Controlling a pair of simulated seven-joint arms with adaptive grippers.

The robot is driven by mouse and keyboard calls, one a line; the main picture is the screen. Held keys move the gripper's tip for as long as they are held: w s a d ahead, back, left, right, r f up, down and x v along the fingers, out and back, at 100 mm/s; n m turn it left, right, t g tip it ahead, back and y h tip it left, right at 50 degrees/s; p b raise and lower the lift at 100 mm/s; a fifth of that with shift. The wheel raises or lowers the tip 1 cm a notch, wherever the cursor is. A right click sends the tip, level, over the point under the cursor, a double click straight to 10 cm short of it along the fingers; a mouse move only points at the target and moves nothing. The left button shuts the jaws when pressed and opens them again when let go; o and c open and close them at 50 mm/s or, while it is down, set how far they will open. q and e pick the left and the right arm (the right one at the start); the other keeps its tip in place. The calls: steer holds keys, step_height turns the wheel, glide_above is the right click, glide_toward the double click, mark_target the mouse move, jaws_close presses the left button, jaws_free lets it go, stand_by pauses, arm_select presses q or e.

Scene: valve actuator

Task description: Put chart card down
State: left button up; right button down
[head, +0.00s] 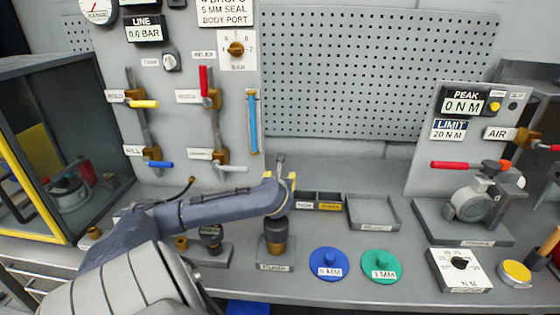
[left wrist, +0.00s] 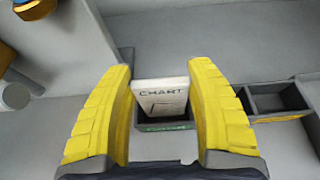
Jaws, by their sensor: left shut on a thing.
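The chart card (left wrist: 160,98) is a pale card marked CHART in the left wrist view. It stands tilted between the yellow fingers of my left gripper (left wrist: 160,80), which is shut on it. Its lower end is at a small dark holder (left wrist: 150,127) with a green label; I cannot tell whether it rests on the bottom. In the head view my left gripper (head: 280,177) is at the back of the bench, left of the divided tray, and the card cannot be made out there. My right gripper is not in view.
The divided tray (head: 320,195) and an open grey tray (head: 373,210) are right of the gripper. A brass cylinder (head: 276,236), blue disc (head: 329,263) and green disc (head: 381,265) stand in front. The valve panel (head: 180,100) and pegboard (head: 370,75) rise behind.

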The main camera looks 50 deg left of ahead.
arm_select(q)
steer(key=shift+f, duration=0.15)
steer(key=o, duration=1.3)
steer(key=shift+c, duration=0.2)
steer(key=shift+s+r, duration=0.1)
steer(key=shift+r, duration=0.15)
steer(key=v, duration=1.2)
